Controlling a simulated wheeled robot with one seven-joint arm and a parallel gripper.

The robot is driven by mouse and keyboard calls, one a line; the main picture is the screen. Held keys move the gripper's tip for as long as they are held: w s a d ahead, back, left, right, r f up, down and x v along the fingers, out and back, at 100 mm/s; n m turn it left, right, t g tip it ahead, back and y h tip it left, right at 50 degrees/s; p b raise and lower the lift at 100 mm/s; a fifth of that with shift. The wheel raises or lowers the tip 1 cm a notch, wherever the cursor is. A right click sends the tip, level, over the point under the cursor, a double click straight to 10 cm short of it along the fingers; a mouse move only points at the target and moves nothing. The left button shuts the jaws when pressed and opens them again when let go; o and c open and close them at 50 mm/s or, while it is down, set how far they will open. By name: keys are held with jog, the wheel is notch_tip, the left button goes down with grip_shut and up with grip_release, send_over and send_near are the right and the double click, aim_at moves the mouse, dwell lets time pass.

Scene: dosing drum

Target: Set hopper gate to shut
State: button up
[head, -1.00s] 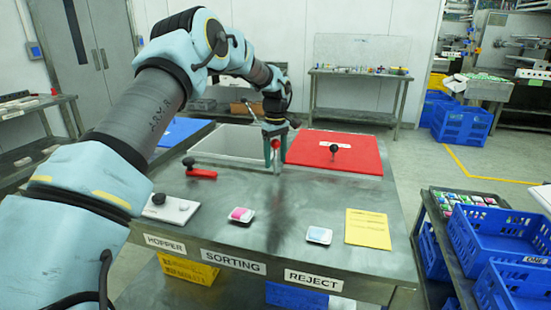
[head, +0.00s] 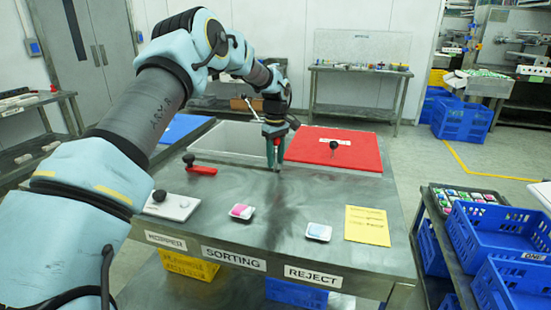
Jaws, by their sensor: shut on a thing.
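My gripper (head: 277,166) points down at the back middle of the grey metal bench (head: 275,215). It is shut on a small red-topped part (head: 277,142), mostly hidden between the fingers. The gripper stands at the front edge between the pale grey panel (head: 238,140) and the red panel (head: 350,152). I cannot tell which part is the hopper gate. The HOPPER label (head: 165,241) is on the bench's front left edge. Behind it lies a white plate (head: 180,208) with a black knob (head: 159,196). A red lever (head: 202,171) with a black knob lies farther back, left of my gripper.
A pink-filled tray (head: 242,211), a blue-filled tray (head: 318,232) and a yellow sheet (head: 367,225) lie on the bench. A black knob (head: 334,146) stands on the red panel. Blue crates (head: 500,225) stand at the right. The bench middle is clear.

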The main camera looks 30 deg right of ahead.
grip_shut()
dwell(0.8)
